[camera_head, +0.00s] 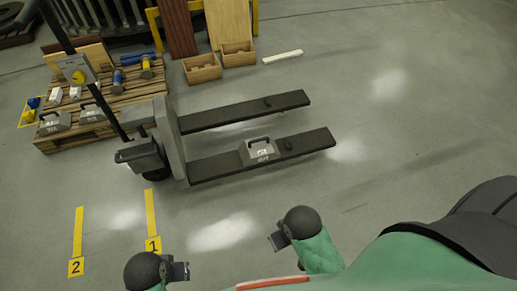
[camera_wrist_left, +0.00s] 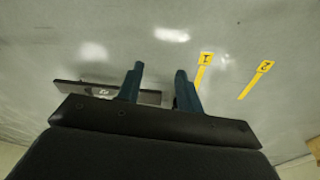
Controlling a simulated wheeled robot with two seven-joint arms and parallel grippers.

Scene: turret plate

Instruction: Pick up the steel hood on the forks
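The steel hood (camera_head: 260,153), a grey box-like piece with a handle on top and a pale label, sits on the near fork (camera_head: 215,167) of the pallet jack. My left gripper (camera_head: 180,271) is at the bottom of the head view, well short of the forks and above the floor. In the left wrist view its two fingers (camera_wrist_left: 158,78) stand apart with nothing between them. A fork (camera_wrist_left: 148,97) shows behind them, with a small pale mark on it. My right gripper (camera_head: 277,241) is in front of the near fork, apart from the hood; its fingers are too small to judge.
The pallet jack (camera_head: 172,135) has a second fork (camera_head: 245,110). A wooden pallet (camera_head: 85,130) at left bears more grey hoods (camera_head: 54,122) and tools. Wooden boxes (camera_head: 202,69) and a white bar (camera_head: 283,57) lie behind. Floor is clear at right.

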